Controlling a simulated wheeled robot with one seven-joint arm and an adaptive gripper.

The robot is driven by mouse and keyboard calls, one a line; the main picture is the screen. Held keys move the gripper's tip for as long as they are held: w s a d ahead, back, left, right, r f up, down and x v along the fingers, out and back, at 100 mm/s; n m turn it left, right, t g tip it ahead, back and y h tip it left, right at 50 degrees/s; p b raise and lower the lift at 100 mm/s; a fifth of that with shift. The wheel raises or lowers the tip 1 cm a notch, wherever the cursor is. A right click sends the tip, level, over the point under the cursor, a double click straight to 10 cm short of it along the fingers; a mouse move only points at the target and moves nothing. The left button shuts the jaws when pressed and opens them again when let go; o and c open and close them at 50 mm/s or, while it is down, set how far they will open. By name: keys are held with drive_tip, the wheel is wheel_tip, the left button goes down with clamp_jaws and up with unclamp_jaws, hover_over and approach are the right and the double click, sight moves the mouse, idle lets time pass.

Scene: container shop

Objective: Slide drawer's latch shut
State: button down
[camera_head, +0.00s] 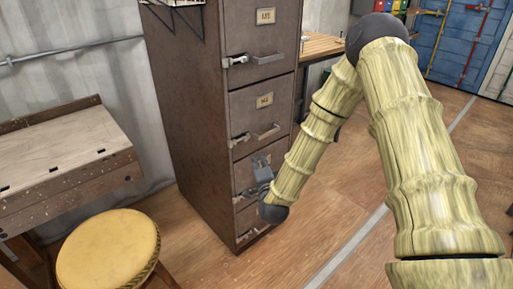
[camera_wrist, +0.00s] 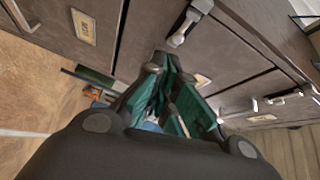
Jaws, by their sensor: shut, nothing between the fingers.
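A tall brown metal filing cabinet (camera_head: 184,110) stands in the middle of the head view. Its drawers have metal pull handles and a small latch at the left edge. The upper latch (camera_head: 237,60) and the one below it (camera_head: 239,139) show beside the drawers labelled M3 and M2; a low latch (camera_head: 243,237) shows near the floor. My gripper (camera_head: 262,167) is shut and empty, in front of the drawer under M2, and partly hides its front. In the wrist view my gripper's green-padded fingers (camera_wrist: 170,88) are close to the drawer fronts; contact cannot be told.
A wooden desk (camera_head: 65,150) and a yellow round stool (camera_head: 108,252) stand left of the cabinet. A wooden-topped table (camera_head: 320,45) is behind it. Wooden floor (camera_head: 330,215) is open to the right. Metal handles (camera_wrist: 188,25) stick out near my fingers in the wrist view.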

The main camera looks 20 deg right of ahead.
sight(238, 138)
drive_tip(key=shift+w+d+r+m+h, duration=0.15)
drive_tip(key=shift+w+d+r+m, duration=0.1)
drive_tip(key=shift+r, duration=0.2)
drive_tip(key=shift+w+d+r+m+h, duration=0.15)
drive_tip(key=shift+r+m, duration=0.1)
drive_tip(key=shift+r, duration=0.15)
drive_tip(key=x, duration=1)
drive_tip(key=shift+r, duration=0.1)
drive_tip(key=shift+s+a, duration=0.15)
drive_tip(key=shift+a, duration=0.35)
drive_tip(key=shift+s+a, duration=0.2)
drive_tip(key=shift+a, duration=0.3)
